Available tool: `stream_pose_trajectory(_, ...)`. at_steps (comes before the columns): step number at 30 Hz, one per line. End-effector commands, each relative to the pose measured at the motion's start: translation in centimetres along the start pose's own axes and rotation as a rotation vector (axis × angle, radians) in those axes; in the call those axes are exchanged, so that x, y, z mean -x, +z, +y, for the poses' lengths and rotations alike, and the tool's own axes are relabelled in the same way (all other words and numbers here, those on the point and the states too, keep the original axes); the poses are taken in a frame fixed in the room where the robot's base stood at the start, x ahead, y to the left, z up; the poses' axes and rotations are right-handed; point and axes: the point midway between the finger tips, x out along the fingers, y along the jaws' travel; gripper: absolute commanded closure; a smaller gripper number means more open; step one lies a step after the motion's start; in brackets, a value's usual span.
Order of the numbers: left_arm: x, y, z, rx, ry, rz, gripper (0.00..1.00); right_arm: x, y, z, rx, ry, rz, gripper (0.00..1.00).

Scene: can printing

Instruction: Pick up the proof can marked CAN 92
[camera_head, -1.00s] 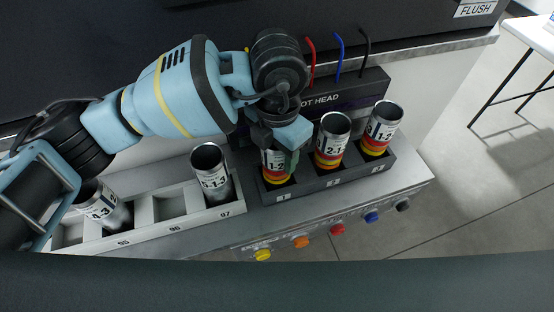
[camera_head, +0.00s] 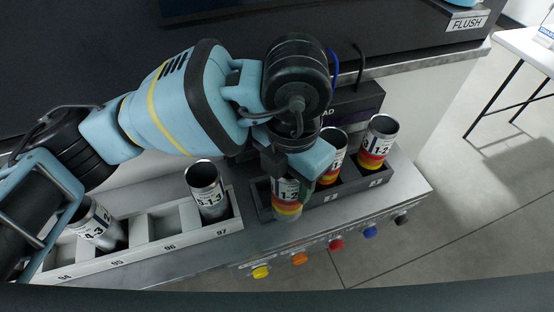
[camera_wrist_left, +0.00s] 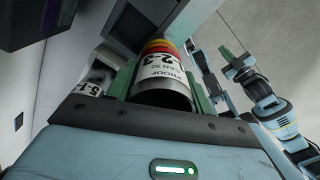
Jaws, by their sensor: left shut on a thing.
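The proof can (camera_head: 287,204) is silver with yellow, orange and red bands and a white label.
Two banded cans stand in the dark rack, a middle one (camera_head: 335,150) and a right one (camera_head: 378,142). The pale rack (camera_head: 150,249) holds plain silver cans (camera_head: 206,190) at slot 97 and farther left (camera_head: 100,226); slot 96 is empty. Coloured buttons (camera_head: 299,259) line the front.

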Motion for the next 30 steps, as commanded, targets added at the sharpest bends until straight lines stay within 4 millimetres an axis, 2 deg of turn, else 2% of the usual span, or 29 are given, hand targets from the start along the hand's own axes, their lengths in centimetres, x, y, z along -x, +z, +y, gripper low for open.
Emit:
stream_pose_trajectory(1,0.1,-0.3,-1.1,-0.006,-0.001,0.0,0.7,0.0,0.1,0.0,0.0,0.0,-0.001,1.0)
stream_pose_trajectory(9,0.6,-2.0,-6.2,-0.006,-0.001,0.0,0.7,-0.1,0.3,0.0,-0.001,-0.001,-0.005,1.0)
stream_pose_trajectory(15,0.8,-2.9,-8.8,-0.003,0.0,0.0,0.7,-0.2,0.4,0.0,-0.001,-0.001,-0.006,1.0)
stream_pose_trajectory(24,1.0,-3.4,-9.9,0.0,0.001,0.0,0.7,-0.3,0.2,0.0,-0.001,-0.001,-0.003,1.0)
stream_pose_trajectory(30,0.7,-3.4,-9.0,-0.05,0.0,0.001,0.7,-0.4,0.1,0.0,0.0,0.0,0.001,1.0)
